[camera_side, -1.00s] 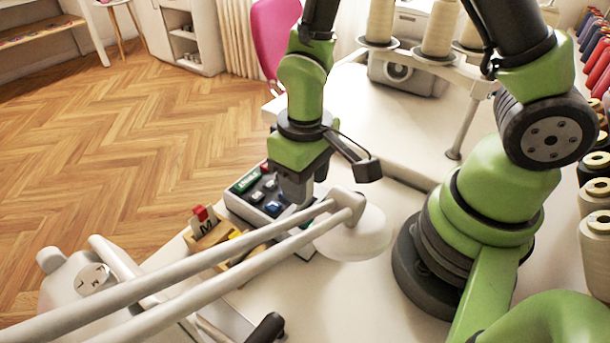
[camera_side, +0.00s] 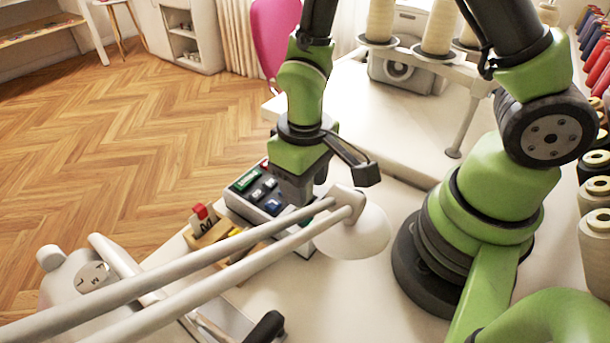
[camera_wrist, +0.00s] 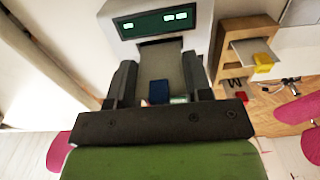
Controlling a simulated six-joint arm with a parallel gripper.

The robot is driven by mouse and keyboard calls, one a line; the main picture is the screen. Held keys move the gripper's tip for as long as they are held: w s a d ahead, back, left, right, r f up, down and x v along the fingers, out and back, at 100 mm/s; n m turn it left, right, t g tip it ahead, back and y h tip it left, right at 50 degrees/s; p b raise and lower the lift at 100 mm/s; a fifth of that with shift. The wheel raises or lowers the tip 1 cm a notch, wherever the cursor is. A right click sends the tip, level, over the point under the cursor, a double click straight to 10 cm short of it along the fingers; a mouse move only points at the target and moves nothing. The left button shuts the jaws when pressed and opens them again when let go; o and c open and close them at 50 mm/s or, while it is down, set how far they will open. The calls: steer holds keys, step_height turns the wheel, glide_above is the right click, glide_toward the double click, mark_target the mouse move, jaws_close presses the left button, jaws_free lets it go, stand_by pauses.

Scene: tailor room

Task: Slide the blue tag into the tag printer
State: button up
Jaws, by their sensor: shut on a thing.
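In the wrist view the blue tag (camera_wrist: 158,92) has a blue grip end and a grey card that reaches up toward the printer. My gripper (camera_wrist: 160,84) has its two dark fingers on either side of the blue end and is shut on it. The tag printer (camera_wrist: 200,38) has a green-lit display, with a dark slot below it. The card's far end is at this slot; I cannot tell how far inside it is. In the side view my gripper (camera_side: 296,192) points down over the printer (camera_side: 240,208), and the tag cannot be made out clearly there.
A wooden tag rack (camera_side: 206,236) with red and yellow tags stands left of the printer. Thread cones (camera_side: 440,28) stand behind. The table between printer and base is clear.

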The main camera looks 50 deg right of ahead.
steer(key=shift+f, duration=1.45)
steer(key=o, duration=0.9)
steer(key=shift+o, duration=0.2)
step_height(320, 180, up, 10)
steer(key=s+d+r+m+t+y, duration=0.1)
steer(key=s+d+r+m+t, duration=0.1)
steer(key=r, duration=0.5)
steer(key=s+d+r+m+t+y, duration=0.1)
steer(key=s+d+r+m+t, duration=0.1)
steer(key=s+r+t, duration=0.3)
step_height(320, 180, up, 4)
steer(key=shift+s+f, duration=0.2)
steer(key=shift+s, duration=0.6)
